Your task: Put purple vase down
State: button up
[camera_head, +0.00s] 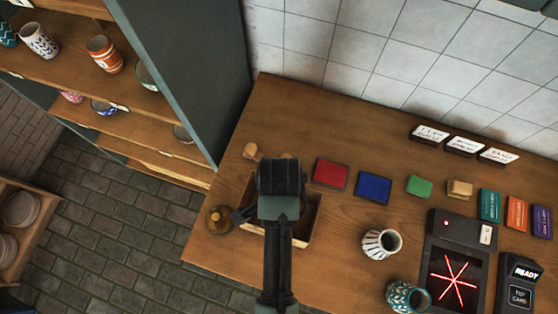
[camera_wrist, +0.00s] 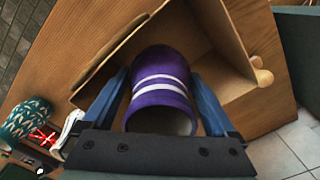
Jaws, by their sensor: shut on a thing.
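The purple vase (camera_wrist: 162,85) with white stripes shows in the wrist view, its open mouth turned toward the camera. My gripper (camera_wrist: 161,82) is shut on it, one blue finger on each side. The vase is at an open wooden box (camera_wrist: 238,42); I cannot tell whether it touches the box. In the head view my gripper (camera_head: 281,180) is over the same box (camera_head: 312,225), and the vase is hidden under my arm.
A striped white vase (camera_head: 381,244) and a teal patterned vase (camera_head: 405,298) stand right of the box, near a dark device with a red star light (camera_head: 455,280). Red (camera_head: 331,173) and blue (camera_head: 373,188) blocks lie behind. A round brown object (camera_head: 219,219) is left.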

jog(key=shift+f, duration=3.15)
jog(key=shift+f, duration=0.15)
jog(key=o, duration=1.4)
jog(key=shift+c, duration=0.2)
notch_tip(320, 180, up, 12)
jog(key=shift+r+b, duration=0.2)
jog(key=shift+b, duration=0.15)
